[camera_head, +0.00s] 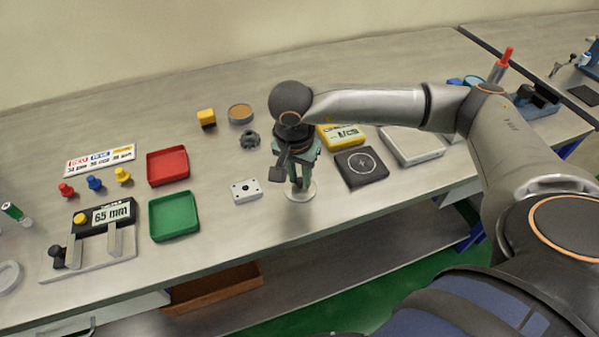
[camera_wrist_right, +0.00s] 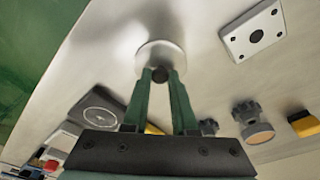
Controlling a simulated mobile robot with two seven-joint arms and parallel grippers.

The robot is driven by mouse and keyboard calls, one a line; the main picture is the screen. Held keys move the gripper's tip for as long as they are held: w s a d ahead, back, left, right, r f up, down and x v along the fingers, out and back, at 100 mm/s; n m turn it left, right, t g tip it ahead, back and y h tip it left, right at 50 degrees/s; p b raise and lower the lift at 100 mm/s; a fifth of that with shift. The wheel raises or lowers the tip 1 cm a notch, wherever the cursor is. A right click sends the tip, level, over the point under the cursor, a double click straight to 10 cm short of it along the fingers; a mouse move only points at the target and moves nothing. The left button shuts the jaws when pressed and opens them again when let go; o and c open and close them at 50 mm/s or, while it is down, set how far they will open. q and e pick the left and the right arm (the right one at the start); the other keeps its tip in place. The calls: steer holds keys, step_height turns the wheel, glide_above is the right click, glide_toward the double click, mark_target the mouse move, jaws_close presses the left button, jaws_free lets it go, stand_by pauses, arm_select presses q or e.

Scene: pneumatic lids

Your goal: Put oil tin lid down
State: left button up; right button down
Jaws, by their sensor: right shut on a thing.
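The lid is a pale round metal disc (camera_head: 300,195) with a small dark knob, near the front edge of the bench. It also shows in the right wrist view (camera_wrist_right: 158,52). My right gripper (camera_head: 299,184) points down over it, its green fingers (camera_wrist_right: 160,78) shut on the knob. The lid looks level and at or just above the bench top; I cannot tell if it touches. A round grey tin with a brown top (camera_head: 240,112), perhaps the oil tin, stands farther back, left of my right arm. My left gripper is not in view.
A white plate with holes (camera_head: 246,191) lies just left of the lid, a black square pad (camera_head: 361,167) to its right. A dark knobbed part (camera_head: 250,139) and a yellow block (camera_head: 206,117) are behind. Red (camera_head: 167,167) and green (camera_head: 174,216) trays stand left.

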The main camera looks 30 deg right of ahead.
mark_target(296, 194)
steer(key=shift+f, duration=0.15)
steer(key=c, duration=0.7)
jaws_free()
step_height(296, 194, up, 12)
steer(key=a+b, duration=0.1)
steer(key=shift+s+a, duration=0.3)
steer(key=shift+s, duration=0.15)
